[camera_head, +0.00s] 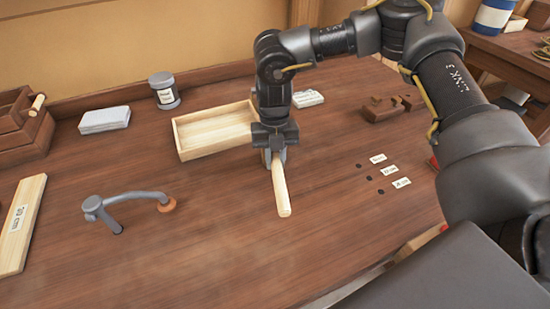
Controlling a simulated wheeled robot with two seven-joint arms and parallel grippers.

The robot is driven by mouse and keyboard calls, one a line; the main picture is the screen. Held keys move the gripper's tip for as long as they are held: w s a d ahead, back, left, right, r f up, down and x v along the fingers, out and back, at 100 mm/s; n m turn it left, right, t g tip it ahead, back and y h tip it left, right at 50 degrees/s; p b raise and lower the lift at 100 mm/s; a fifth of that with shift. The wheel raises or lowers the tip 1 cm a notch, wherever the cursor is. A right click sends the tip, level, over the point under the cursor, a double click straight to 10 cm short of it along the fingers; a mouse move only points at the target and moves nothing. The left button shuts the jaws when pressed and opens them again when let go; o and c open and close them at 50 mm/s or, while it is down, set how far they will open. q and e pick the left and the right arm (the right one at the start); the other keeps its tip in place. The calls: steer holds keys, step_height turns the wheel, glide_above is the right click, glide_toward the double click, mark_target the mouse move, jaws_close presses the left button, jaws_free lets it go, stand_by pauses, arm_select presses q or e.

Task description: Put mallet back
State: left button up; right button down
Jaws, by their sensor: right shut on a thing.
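My right gripper (274,157) comes in from the right and points down over the middle of the bench. It is shut on a pale wooden rod, which looks like the mallet's handle (281,190). The handle slants toward the front of the bench, its rounded near end free. No mallet head shows; it may be hidden behind the gripper. I cannot tell whether the handle touches the bench top. My left gripper is not in view.
A shallow wooden tray (213,130) lies just left of the gripper. A grey crank-like tool (125,207) and a marked board (20,225) are at left. A lidded jar (164,91) stands behind. Small holes with labels (389,170) are at right. The front middle is clear.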

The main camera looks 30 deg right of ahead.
steer(key=shift+f, duration=0.4)
steer(key=c, duration=1.2)
jaws_free()
step_height(320, 180, up, 8)
steer(key=p, duration=0.6)
